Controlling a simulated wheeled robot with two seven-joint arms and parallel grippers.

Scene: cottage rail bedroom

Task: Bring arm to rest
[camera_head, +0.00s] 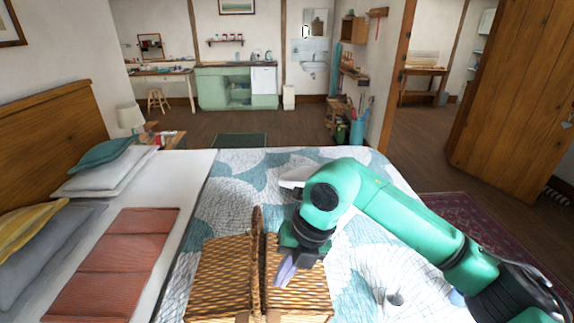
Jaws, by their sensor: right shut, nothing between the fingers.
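My right arm comes in from the lower right and reaches over the bed. My right gripper (286,272) is shut and empty, with its fingers pointing down over the right half of a wicker picnic basket (220,270). I cannot tell whether the fingertips touch the lid. The basket stands on the bed with its arched handle (257,250) upright, just left of the gripper. My left gripper is not in view.
The bed carries a patterned quilt (235,185), a folded red cloth (125,255) and pillows (105,172) at the left. A wooden door (510,100) stands at the right. A bin (357,131) is beyond the bed.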

